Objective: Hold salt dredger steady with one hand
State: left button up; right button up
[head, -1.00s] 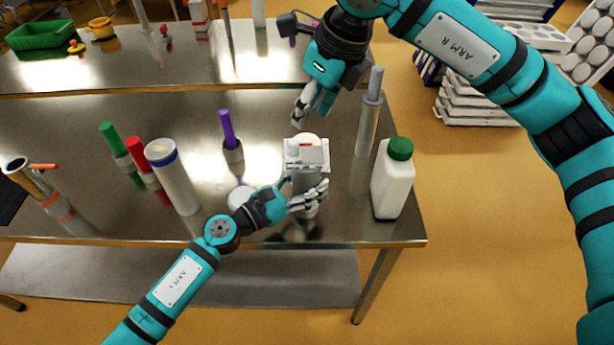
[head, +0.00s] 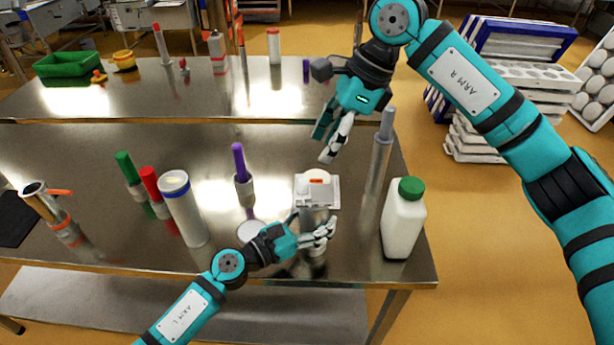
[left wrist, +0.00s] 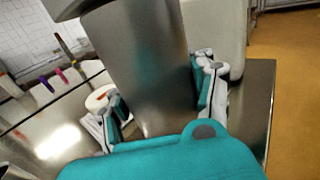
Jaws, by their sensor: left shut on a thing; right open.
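The salt dredger appears to be the metal cylinder (left wrist: 138,65) between my left gripper's fingers in the left wrist view. In the head view the dredger (head: 313,219) is partly hidden by the fingers. It looks upright near the table's front right. My left gripper (head: 318,236) is shut around its sides, reaching in from the left; its fingers also show in the left wrist view (left wrist: 160,100). My right gripper (head: 328,148) is open and empty, raised above and behind the dredger, fingers pointing down.
A white device with a red mark (head: 317,190) is just behind the dredger. A white bottle with green cap (head: 403,220) and a grey upright tube (head: 381,155) stand right. A white cylinder (head: 184,209) and a purple-handled tool (head: 240,163) stand left. A white disc (head: 251,232) lies beside my left gripper.

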aim_at(303, 187)
jog(key=x, duration=0.9)
jog(key=shift+a+f, duration=0.1)
jog(key=shift+f, duration=0.2)
